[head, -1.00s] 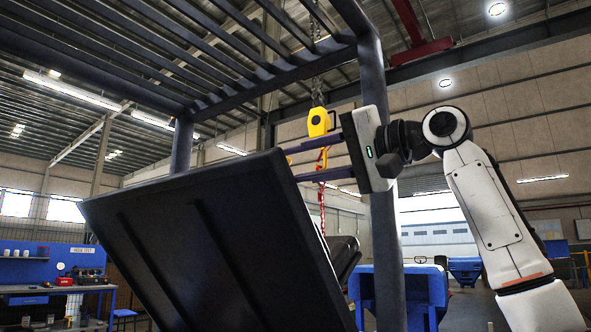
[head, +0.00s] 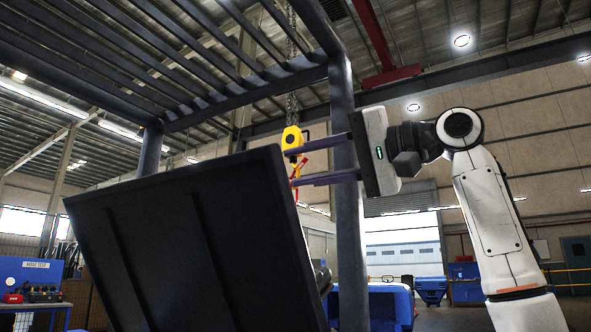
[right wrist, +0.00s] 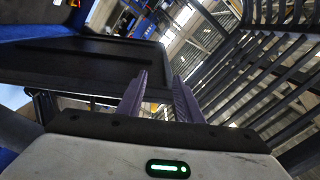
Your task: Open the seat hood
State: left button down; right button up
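The seat hood (head: 180,240) is a large black ribbed panel, raised and steeply tilted, filling the lower left of the head view. It also shows in the right wrist view (right wrist: 70,62) as a dark panel on the left. My right gripper (head: 291,168) is beside the hood's upper right corner. Its two purple fingers point left and stand apart with nothing visibly held between them. The right wrist view shows the same gap between the fingers (right wrist: 158,82). I cannot tell whether a finger touches the hood. The hood hides what lies behind it. My left gripper is out of view.
A dark overhead frame with slats (head: 200,75) and an upright post (head: 344,110) stands close to my right gripper. A yellow hoist hook (head: 291,139) hangs on a chain behind the fingers. Blue bins (head: 385,305) and a blue workbench (head: 35,275) stand farther back.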

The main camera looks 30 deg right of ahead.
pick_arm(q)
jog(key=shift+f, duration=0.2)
pick_arm(e)
jog(key=shift+v, duration=1)
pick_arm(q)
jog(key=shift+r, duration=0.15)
